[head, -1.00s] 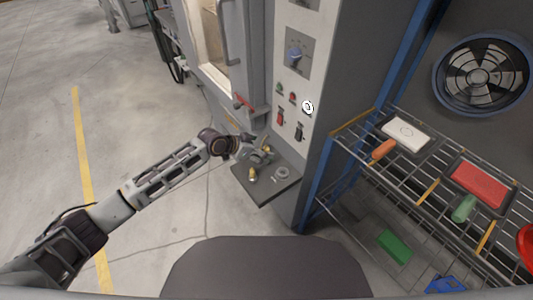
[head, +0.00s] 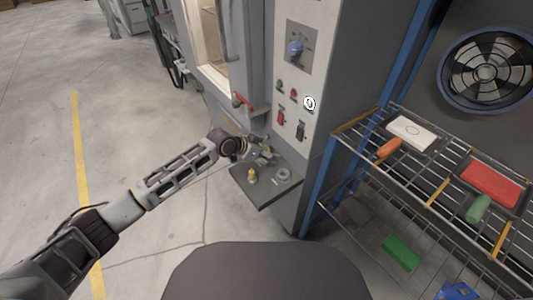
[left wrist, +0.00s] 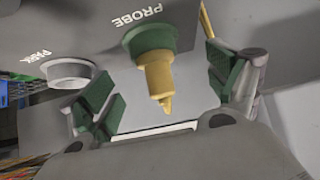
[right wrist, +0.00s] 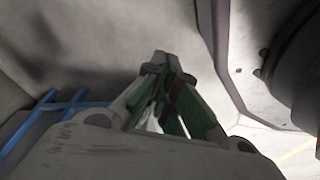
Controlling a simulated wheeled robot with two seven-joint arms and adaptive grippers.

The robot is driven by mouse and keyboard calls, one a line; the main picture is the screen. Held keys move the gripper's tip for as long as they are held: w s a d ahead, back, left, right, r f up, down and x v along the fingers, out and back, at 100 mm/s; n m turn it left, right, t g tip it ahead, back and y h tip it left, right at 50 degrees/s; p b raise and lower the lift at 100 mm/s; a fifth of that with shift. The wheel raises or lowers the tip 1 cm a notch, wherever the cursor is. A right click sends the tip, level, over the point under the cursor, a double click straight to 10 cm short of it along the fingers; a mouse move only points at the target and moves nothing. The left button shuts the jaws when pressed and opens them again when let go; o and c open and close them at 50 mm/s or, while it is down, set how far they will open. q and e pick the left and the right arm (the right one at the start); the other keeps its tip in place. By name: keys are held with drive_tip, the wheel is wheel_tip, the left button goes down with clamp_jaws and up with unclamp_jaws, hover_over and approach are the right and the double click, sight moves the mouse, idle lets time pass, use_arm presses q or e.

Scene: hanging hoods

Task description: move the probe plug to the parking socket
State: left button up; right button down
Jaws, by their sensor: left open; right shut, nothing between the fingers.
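The probe plug (left wrist: 158,75) is a stepped brass piece seated in a green collar beside the PROBE label in the left wrist view. My left gripper (left wrist: 165,88) is open, with its green pads on either side of the plug and visible gaps between. The parking socket (left wrist: 68,70) is an empty pale ring beside the PARK label, to the left; in the head view it shows on the grey ledge (head: 264,198). My right gripper (right wrist: 160,75) is shut and empty.
Blue bars (right wrist: 50,110) show near my right gripper.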

use_arm(q)
drive_tip(key=shift+w+d+f, duration=0.1)
drive_tip(key=shift+w+d, duration=0.05)
use_arm(e)
drive_tip(key=shift+w+a+r, duration=0.25)
drive_tip(key=shift+w+r, duration=0.1)
drive_tip(key=shift+r, duration=0.05)
use_arm(q)
drive_tip(key=shift+c, duration=0.5)
drive_tip(key=c, duration=1.5)
drive_tip(key=o, duration=1.6)
use_arm(e)
drive_tip(key=shift+d, duration=0.1)
